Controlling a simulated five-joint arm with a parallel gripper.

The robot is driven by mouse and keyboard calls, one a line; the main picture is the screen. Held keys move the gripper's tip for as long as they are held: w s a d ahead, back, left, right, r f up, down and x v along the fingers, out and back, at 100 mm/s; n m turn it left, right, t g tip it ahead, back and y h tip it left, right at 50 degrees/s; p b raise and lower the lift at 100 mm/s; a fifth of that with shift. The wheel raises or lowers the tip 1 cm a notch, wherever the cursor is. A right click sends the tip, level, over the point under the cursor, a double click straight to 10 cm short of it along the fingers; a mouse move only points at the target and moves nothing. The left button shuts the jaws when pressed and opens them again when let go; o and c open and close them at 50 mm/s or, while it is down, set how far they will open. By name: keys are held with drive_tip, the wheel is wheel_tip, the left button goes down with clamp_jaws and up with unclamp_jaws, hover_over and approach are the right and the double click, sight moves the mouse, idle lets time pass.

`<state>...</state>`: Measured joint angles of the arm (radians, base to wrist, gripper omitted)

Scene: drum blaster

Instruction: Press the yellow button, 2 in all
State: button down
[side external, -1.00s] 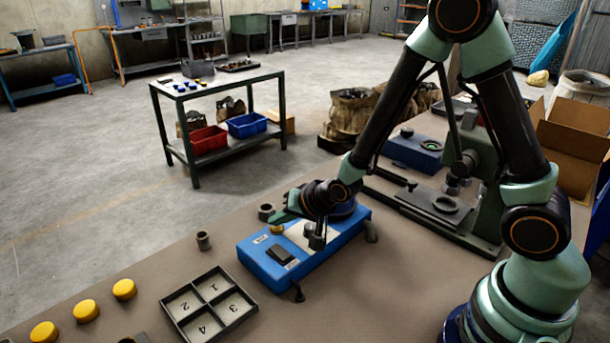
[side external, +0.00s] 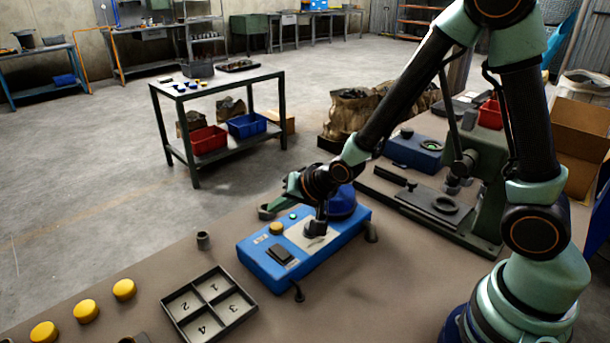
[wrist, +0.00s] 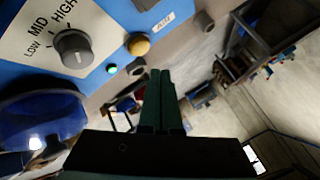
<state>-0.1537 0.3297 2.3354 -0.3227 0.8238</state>
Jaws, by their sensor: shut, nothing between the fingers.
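The yellow button (side external: 276,228) is on top of the blue machine (side external: 262,262), near its far-left edge. In the wrist view the yellow button (wrist: 139,45) shows just beyond the fingertips, beside an "AIR" label. My gripper (side external: 266,209) is shut and empty, its fingers in front of a small grey cup behind the machine. In the wrist view my gripper (wrist: 158,73) points just right of and below the button, apart from it in the picture. Its exact height over the panel is hard to tell. A small green light (wrist: 111,69) shows beside the button.
A grey knob (wrist: 72,47) with LOW, MID, HIGH labels and a blue dome (side external: 343,203) are on the machine. A black rocker (side external: 280,253) sits at its near end. A numbered tray (side external: 208,303), a small cup (side external: 203,240) and loose yellow discs (side external: 86,311) lie left.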

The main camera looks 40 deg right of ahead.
sight(280, 228)
drive_tip(key=shift+r, duration=1.55)
idle(1.4)
wheel_tip(280, 228, up, 4)
drive_tip(key=shift+a+f, duration=0.1)
drive_tip(key=shift+f, duration=0.1)
idle(0.3)
drive_tip(key=shift+f, duration=4.3)
drive_tip(key=shift+f, duration=0.1)
drive_tip(key=shift+f, duration=0.3)
